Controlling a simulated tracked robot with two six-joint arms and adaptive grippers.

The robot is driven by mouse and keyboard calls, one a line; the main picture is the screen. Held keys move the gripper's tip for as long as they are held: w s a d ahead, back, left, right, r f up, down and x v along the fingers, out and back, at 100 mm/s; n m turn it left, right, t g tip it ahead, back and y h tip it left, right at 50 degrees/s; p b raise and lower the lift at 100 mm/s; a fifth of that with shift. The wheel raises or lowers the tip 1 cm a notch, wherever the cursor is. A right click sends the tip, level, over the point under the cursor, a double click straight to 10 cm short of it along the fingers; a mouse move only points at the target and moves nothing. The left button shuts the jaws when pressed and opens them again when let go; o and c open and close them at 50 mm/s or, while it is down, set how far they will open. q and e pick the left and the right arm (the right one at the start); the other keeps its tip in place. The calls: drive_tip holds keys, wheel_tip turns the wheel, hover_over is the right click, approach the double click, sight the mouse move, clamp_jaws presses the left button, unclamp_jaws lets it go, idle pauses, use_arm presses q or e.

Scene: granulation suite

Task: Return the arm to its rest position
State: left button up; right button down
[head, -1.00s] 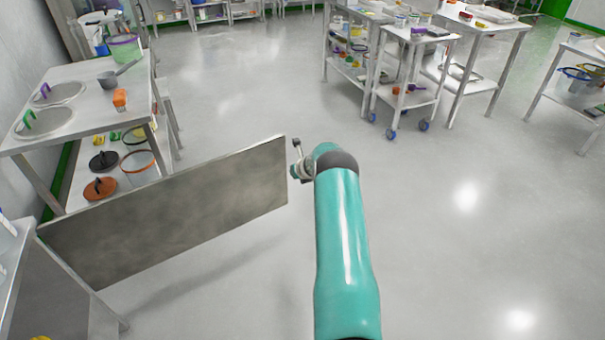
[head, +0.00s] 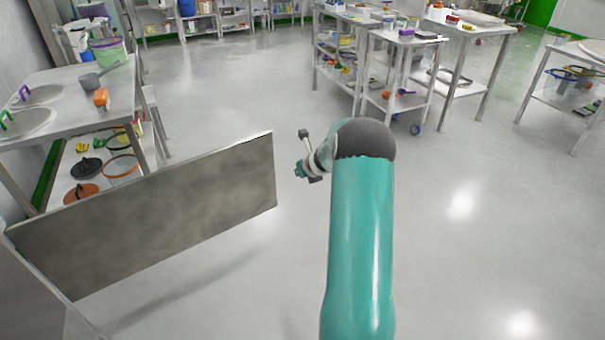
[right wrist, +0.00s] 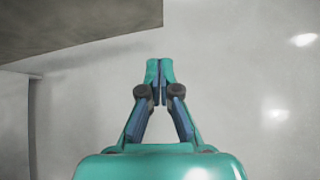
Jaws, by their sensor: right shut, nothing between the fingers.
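My right arm (head: 362,240) is teal with a dark grey elbow cap and reaches up from the bottom of the head view. Its wrist end, bent left behind the elbow, is small there, and the fingers are hard to make out. In the right wrist view my right gripper (right wrist: 160,72) points away with its fingertips together and nothing between them. Bare floor lies beyond the tips. My left gripper is not in view.
A grey metal panel (head: 150,215) stands upright left of my arm; its edge shows in the right wrist view (right wrist: 80,22). A steel table (head: 75,85) is at left, a trolley (head: 400,105) and tables at back right. The floor at right is clear.

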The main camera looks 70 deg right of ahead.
drive_tip(key=w+a+f+n+t+y+p, duration=0.2)
drive_tip(key=w+a+n+y+p, duration=0.15)
drive_tip(key=w+a, duration=1.25)
drive_tip(key=w+a+f+m+g+y+p, duration=0.1)
drive_tip(key=w+a+f+m+y, duration=0.15)
drive_tip(key=a, duration=0.95)
drive_tip(key=w+a+f+m+y+p, duration=0.1)
drive_tip(key=w+a+f+y, duration=0.15)
drive_tip(key=a, duration=0.95)
drive_tip(key=s+a+f+m+g+y+p, duration=0.2)
drive_tip(key=s+a+m, duration=0.35)
drive_tip(key=a, duration=0.55)
drive_tip(key=s+a+f+m+g+y+p, duration=0.15)
drive_tip(key=s+a+m, duration=0.4)
drive_tip(key=a, duration=0.55)
drive_tip(key=s+a+f+m+g+h, duration=0.1)
drive_tip(key=s+f+m+g, duration=0.1)
drive_tip(key=s+m, duration=1)
drive_tip(key=m+g, duration=0.1)
drive_tip(key=m, duration=0.5)
drive_tip(key=shift+a+h, duration=0.15)
drive_tip(key=shift+h, duration=0.15)
